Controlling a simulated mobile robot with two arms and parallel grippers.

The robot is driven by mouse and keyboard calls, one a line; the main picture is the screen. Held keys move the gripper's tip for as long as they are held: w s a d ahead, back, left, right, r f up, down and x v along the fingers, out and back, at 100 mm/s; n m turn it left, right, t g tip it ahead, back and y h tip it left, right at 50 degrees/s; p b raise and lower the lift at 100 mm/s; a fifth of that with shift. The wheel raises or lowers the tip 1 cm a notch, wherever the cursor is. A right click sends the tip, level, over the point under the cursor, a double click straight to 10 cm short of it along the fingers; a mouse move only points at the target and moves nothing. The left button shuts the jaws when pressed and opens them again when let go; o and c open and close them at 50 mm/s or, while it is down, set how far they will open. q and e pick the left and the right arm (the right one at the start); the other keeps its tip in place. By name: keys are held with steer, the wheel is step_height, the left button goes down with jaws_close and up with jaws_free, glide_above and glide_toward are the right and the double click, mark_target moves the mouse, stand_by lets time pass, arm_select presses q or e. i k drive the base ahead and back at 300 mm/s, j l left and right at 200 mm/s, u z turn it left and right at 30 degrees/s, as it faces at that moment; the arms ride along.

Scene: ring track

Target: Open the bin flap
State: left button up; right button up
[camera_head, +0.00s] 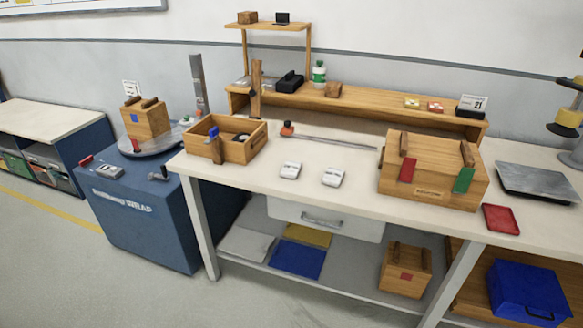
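No part that I can surely call the bin flap shows. A blue box (527,291) with a dark handle on its front stands low at the right, on a wooden surface under the worktop. It is partly cut off by the bottom edge, and its top looks closed. A large wooden box (431,168) with a closed top and red and green tags stands on the workbench. I cannot tell whether either is the bin. Neither of my grippers shows in the head view.
The white workbench (335,215) carries an open wooden tray (240,148), two small white devices (333,177), a red tray (501,219) and a grey scale (540,181). A blue stretch-wrap machine (145,219) stands left. Open floor (60,265) lies at the lower left.

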mark_target(527, 286)
steer(key=z, duration=1.75)
steer(key=u, duration=0.3)
steer(key=i+l+u, duration=0.65)
steer(key=l+u, duration=0.15)
steer(key=l, duration=0.1)
